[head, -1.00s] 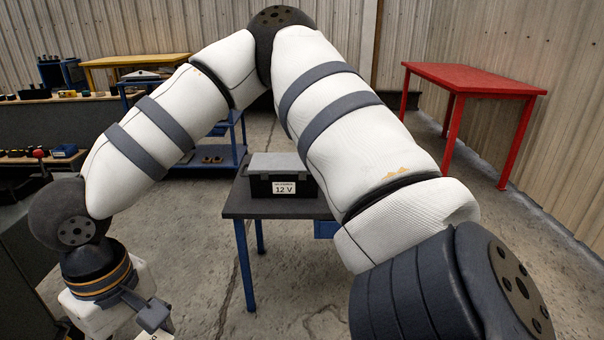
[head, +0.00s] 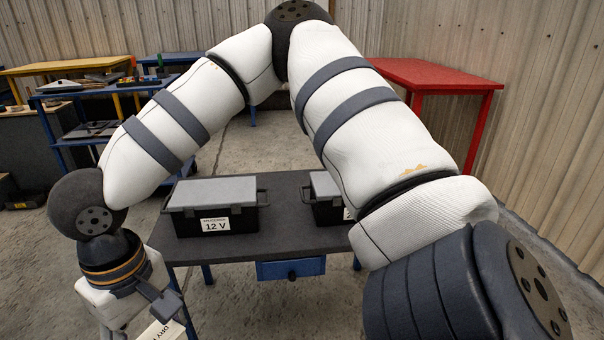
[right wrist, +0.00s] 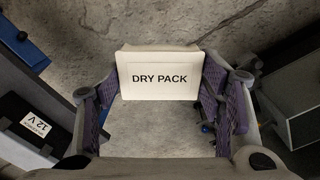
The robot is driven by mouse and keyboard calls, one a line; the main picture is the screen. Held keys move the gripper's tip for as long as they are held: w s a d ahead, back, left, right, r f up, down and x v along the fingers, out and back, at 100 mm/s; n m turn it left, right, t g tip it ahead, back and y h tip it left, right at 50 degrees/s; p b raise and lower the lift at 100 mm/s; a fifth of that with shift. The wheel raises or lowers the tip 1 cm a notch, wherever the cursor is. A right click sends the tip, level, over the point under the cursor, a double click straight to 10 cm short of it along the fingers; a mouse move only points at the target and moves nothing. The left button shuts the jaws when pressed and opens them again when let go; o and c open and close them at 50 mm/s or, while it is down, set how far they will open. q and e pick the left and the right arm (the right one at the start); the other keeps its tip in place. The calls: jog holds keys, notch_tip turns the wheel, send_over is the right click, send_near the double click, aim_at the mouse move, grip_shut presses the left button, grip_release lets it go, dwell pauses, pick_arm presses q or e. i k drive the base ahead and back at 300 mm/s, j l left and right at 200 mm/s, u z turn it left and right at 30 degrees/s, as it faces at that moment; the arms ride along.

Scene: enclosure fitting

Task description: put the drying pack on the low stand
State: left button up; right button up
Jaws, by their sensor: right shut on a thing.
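The drying pack, a cream-white block lettered DRY PACK (right wrist: 160,78), sits between the purple-padded fingers of my right gripper (right wrist: 161,96) in the right wrist view. The gripper is shut on it and holds it above the concrete floor. In the head view my right gripper (head: 150,308) is at the lower left, left of the table's front edge, and only part of the pack (head: 168,331) shows at the bottom edge. My left gripper is not in view. I cannot tell for certain which piece of furniture is the low stand.
A dark-topped table (head: 300,235) with blue legs and a blue drawer carries two grey-lidded 12 V boxes (head: 213,207), (head: 326,205); my arm partly hides the right one. A red table (head: 430,72) stands back right, a blue shelved cart (head: 75,97) back left.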

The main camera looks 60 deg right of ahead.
aim_at(288, 228)
jog(key=l+z, duration=0.1)
jog(key=l, duration=0.3)
jog(key=i+l+z, duration=0.15)
jog(key=l, duration=0.2)
jog(key=i+l+z, duration=0.1)
jog(key=l, duration=0.3)
jog(key=i+l+z, duration=0.1)
jog(key=l, duration=0.25)
jog(key=i+l+z, duration=0.15)
jog(key=l, duration=0.2)
jog(key=i+l+z, duration=0.1)
jog(key=l, duration=0.25)
